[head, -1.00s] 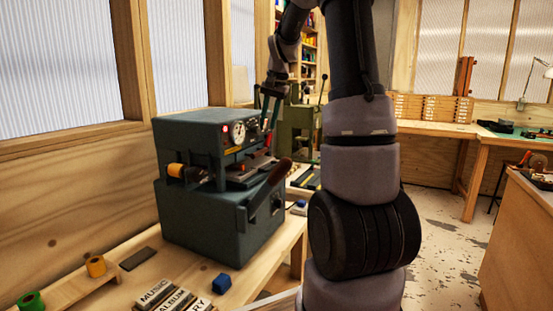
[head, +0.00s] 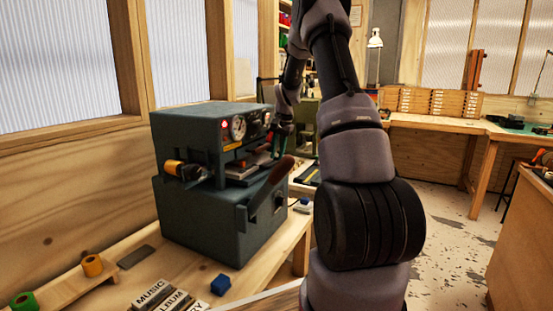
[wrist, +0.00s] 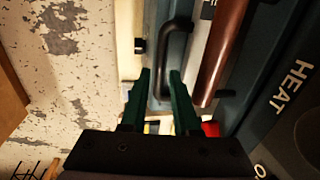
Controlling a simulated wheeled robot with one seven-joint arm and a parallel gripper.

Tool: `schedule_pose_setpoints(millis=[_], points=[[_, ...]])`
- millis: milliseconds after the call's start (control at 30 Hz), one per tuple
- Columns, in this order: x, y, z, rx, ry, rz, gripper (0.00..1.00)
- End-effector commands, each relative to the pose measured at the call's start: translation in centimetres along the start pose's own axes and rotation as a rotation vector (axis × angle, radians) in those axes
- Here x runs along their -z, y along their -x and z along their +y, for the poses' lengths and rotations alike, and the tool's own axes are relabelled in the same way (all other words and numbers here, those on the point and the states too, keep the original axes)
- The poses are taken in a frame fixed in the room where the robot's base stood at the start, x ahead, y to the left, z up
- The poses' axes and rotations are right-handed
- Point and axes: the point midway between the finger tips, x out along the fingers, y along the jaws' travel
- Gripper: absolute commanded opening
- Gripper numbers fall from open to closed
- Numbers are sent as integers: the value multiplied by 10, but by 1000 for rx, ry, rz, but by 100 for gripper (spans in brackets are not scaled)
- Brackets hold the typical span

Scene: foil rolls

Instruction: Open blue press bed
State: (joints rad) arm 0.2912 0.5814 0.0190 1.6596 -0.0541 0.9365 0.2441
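The blue press (head: 200,215) stands on the wooden bench, with a gauge on its front and a bed (head: 243,172) in its slot. A brown-handled lever (head: 272,178) slants across its front, and its brown grip also shows in the wrist view (wrist: 222,50). My gripper (head: 281,148) is at the press's front right, beside the bed opening. In the wrist view its green fingers (wrist: 160,82) are apart, with a black bar handle (wrist: 172,50) appearing just beyond and between the tips. I cannot tell whether they touch it. The head view partly hides the fingers.
Lettered blocks (head: 168,296), a blue block (head: 221,284) and yellow (head: 92,265) and green (head: 24,301) rolls lie in front of the press. A green machine (head: 306,125) stands behind my arm. The floor to the right is open.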

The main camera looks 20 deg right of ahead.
Motion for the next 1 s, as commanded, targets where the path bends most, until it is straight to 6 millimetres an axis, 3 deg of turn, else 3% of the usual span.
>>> schedule_pose_setpoints(millis=[200, 467, 500, 567, 600, 1000], points=[[0, -18, 0, 1, -1, 0, 30], [0, -20, 0, 1, -1, 1, 30], [0, -20, 0, 1, -1, 0, 26], [0, -19, 0, 1, -1, 1, 3], [0, -19, 0, 1, -1, 0, 0], [0, -19, 0, 1, 0, 1, 0]])
